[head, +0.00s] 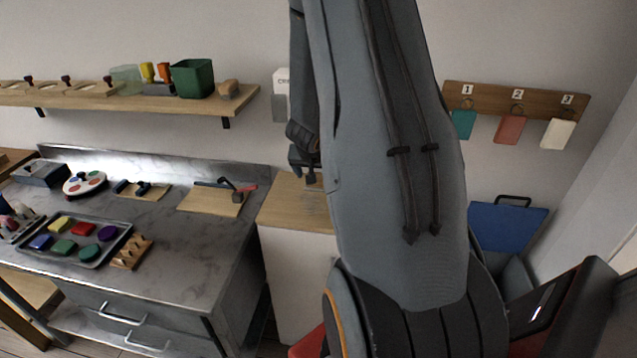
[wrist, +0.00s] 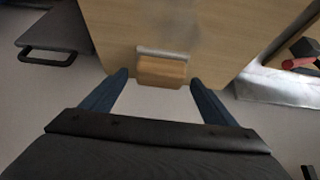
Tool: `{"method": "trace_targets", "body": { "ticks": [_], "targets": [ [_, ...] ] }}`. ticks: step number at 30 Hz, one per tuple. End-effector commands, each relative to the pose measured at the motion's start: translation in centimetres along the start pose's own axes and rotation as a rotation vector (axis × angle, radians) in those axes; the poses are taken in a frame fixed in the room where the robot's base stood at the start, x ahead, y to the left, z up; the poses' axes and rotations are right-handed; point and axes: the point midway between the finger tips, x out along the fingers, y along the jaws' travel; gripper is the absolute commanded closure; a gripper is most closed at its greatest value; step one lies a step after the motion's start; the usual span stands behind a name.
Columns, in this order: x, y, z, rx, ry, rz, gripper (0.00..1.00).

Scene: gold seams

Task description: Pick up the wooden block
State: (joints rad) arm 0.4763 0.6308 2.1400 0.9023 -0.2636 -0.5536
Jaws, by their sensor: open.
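The wooden block (wrist: 162,71) shows in the wrist view, on the edge of a pale wooden top (wrist: 205,30), with a greyish strip along its far side. My gripper (wrist: 158,78) is open, with one blue finger to the left of the block and one to the right. The block appears between the fingertips; I cannot tell how far they are from it in depth. In the head view my gripper (head: 305,168) is over the wooden-topped cabinet (head: 285,205), and the block there is largely hidden or too small to make out.
A metal-topped workbench (head: 185,235) with a paint tray (head: 122,243) stands to the left. A wall shelf (head: 110,101) holds stamps, a green bin (head: 192,78) and a small wooden piece (head: 228,89). Three tags hang from a rack (head: 490,101) at right.

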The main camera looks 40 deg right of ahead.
Motion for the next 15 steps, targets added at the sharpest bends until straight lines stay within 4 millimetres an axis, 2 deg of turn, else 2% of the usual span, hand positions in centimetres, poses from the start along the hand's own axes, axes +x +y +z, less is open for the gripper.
{"method": "trace_targets", "body": {
  "ticks": [2, 10, 15],
  "targets": [
    [-0.03, -0.01, 0.00, 0.000, 0.000, 0.000, 0.20],
    [-0.05, -0.01, 0.01, 0.000, 0.000, 0.000, 0.64],
    [-0.06, -0.02, 0.00, 0.000, 0.000, 0.000, 0.65]
  ]
}}
